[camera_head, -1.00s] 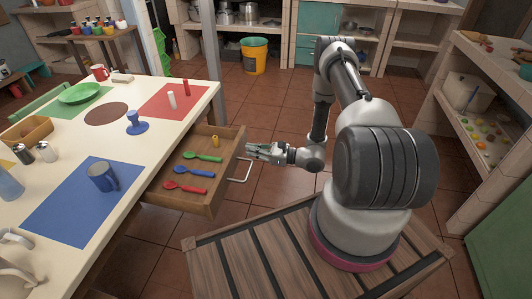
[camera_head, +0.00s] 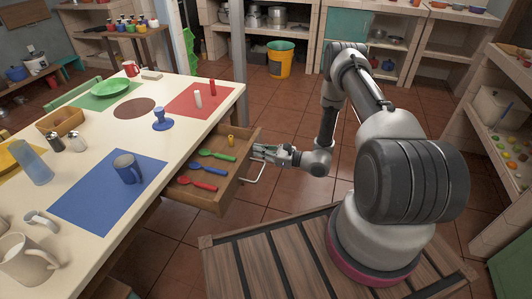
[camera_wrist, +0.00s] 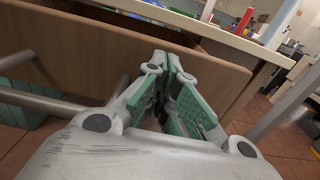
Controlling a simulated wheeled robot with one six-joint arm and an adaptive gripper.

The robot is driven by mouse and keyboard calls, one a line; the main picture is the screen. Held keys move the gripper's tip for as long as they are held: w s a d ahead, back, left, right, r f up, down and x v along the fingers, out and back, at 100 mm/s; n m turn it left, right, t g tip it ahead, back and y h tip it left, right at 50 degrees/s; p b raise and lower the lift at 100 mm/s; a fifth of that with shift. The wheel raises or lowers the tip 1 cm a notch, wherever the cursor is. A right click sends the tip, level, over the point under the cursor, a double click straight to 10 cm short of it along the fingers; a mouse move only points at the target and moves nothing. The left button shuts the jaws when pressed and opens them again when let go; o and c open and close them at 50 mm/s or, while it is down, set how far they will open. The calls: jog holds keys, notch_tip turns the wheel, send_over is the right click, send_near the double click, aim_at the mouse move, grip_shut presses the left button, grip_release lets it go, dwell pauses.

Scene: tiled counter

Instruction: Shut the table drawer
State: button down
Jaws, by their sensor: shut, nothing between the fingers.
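The table drawer (camera_head: 232,180) stands pulled out from the side of the cream table (camera_head: 112,205). Inside it lie a green spoon (camera_head: 217,155), a blue spoon (camera_head: 208,169), a red spoon (camera_head: 198,184) and a small yellow item (camera_head: 231,140). My gripper (camera_head: 258,151) is shut and empty at the drawer's front, beside the metal handle (camera_head: 257,178). In the wrist view my gripper's fingertips (camera_wrist: 168,62) point at the wooden drawer front (camera_wrist: 80,50); whether they touch it I cannot tell. The handle (camera_wrist: 40,102) shows at the left there.
The tabletop holds a blue mug (camera_head: 127,168), a blue goblet (camera_head: 161,118), a green plate (camera_head: 110,88) and shakers. Tiled floor is clear around the drawer front.

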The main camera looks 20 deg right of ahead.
jog(key=x, duration=2.3)
jog(key=shift+w, duration=0.1)
jog(key=shift+w+a, duration=0.15)
jog(key=shift+a, duration=0.1)
jog(key=shift+r, duration=0.1)
